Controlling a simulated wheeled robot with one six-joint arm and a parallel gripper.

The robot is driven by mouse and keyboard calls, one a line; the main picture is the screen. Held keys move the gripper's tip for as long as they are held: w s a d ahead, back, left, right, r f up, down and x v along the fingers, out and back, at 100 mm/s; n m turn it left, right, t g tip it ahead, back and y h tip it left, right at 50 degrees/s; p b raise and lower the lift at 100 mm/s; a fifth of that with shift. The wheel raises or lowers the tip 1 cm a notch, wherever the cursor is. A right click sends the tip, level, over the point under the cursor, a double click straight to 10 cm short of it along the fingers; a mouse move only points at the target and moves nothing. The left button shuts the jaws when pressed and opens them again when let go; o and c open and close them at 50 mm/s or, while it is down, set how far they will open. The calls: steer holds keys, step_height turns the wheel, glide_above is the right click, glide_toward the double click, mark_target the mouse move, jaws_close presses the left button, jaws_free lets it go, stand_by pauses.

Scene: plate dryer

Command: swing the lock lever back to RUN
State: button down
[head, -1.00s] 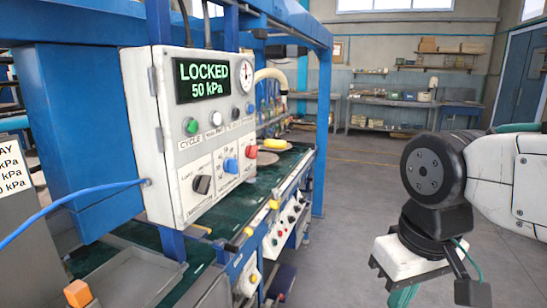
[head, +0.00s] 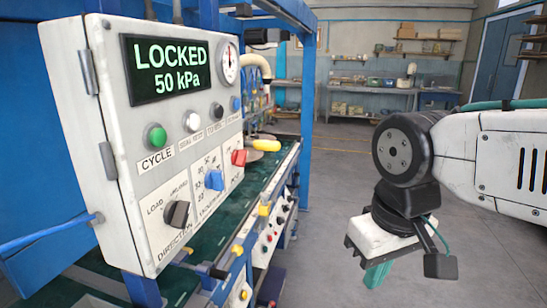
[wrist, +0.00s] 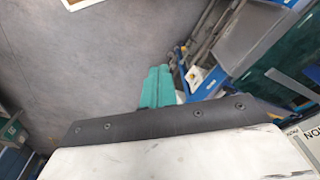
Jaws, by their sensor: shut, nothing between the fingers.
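The grey control box (head: 130,190) stands at the left in the head view, and its green display (head: 168,68) reads LOCKED, 50 kPa. A red handle (head: 239,157) sticks out at the right of its lower row of selectors; it looks like the lock lever, but its label is too small to read. My gripper (head: 377,274) hangs right of the box, clear of it, with its green fingers pointing down. In the wrist view the green fingers (wrist: 160,84) lie together with nothing between them, over grey floor.
A blue knob (head: 213,180) and a black knob (head: 176,213) sit beside the red handle. Push buttons, including a green one (head: 156,137), are above. A yellow part (head: 265,145) is behind the box. Open floor (head: 345,185) lies between the machine and my arm.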

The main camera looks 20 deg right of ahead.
steer(key=w+a+m+g+y, duration=0.2)
steer(key=w+a+m+y, duration=0.9)
steer(key=m, duration=0.3)
steer(key=w+d+f+m+t+y, duration=0.1)
steer(key=w+d+m+t+y, duration=0.3)
steer(key=w+d+m+t, duration=1)
steer(key=w+m, duration=0.3)
steer(key=m, duration=0.1)
steer(key=shift+d, duration=0.25)
glide_toward(252, 145)
steer(key=shift+w+a+f, duration=0.3)
steer(key=shift+w+a, duration=0.25)
steer(key=shift+a, duration=0.05)
steer(key=shift+w+a+f, duration=0.3)
steer(key=shift+w+a, duration=0.25)
steer(key=shift+a, duration=0.05)
